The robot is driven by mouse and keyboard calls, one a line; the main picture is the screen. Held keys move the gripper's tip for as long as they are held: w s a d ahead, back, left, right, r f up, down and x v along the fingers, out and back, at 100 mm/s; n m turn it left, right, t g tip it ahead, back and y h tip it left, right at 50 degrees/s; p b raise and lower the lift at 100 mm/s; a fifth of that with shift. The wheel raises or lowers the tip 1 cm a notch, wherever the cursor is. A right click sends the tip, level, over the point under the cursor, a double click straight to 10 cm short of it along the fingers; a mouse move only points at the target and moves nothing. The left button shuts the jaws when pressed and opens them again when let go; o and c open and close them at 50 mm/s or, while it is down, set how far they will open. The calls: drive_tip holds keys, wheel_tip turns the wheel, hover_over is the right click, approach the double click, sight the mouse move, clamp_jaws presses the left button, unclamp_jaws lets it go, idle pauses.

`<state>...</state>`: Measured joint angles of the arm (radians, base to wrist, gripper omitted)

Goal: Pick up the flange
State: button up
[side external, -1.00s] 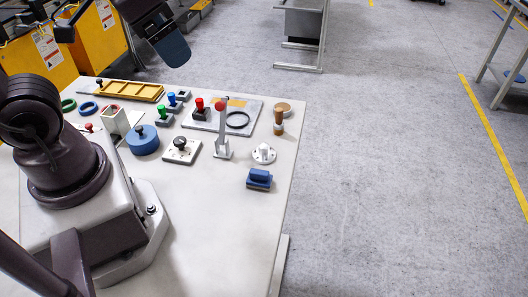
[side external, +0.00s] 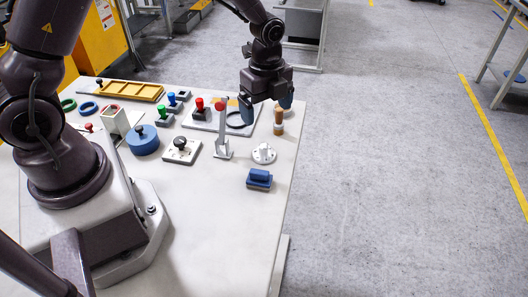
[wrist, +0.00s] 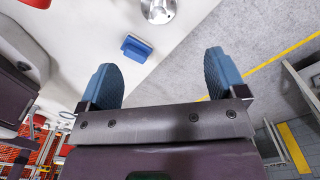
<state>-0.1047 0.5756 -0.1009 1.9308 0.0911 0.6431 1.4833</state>
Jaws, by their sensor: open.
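The flange (side external: 264,154) is a pale metal disc with a raised hub and small holes. It lies flat near the right edge of the table. In the wrist view the flange (wrist: 158,9) is cut off by the top edge of the picture. My gripper (side external: 267,106) has blue fingers, spread apart, with nothing between them. In the side view it hangs above and behind the flange, near the wooden-handled stamp. In the wrist view my gripper (wrist: 163,78) is apart from the flange.
A blue block (side external: 259,179) lies in front of the flange. A lever with a red knob (side external: 221,107) stands upright to its left. The wooden-handled stamp (side external: 279,128) stands behind it. The table (side external: 215,220) is clear at the front.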

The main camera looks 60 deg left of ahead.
sight(264, 146)
drive_tip(key=shift+m, duration=0.5)
wheel_tip(264, 146, down, 7)
drive_tip(key=shift+f, duration=0.2)
drive_tip(key=f, duration=0.5)
drive_tip(key=shift+s+a+f, duration=0.1)
drive_tip(key=shift+a+f, duration=0.2)
drive_tip(key=shift+a, duration=0.05)
drive_tip(key=c, duration=1)
drive_tip(key=shift+r, duration=0.1)
drive_tip(key=shift+c, duration=1.1)
drive_tip(key=shift+r, duration=0.1)
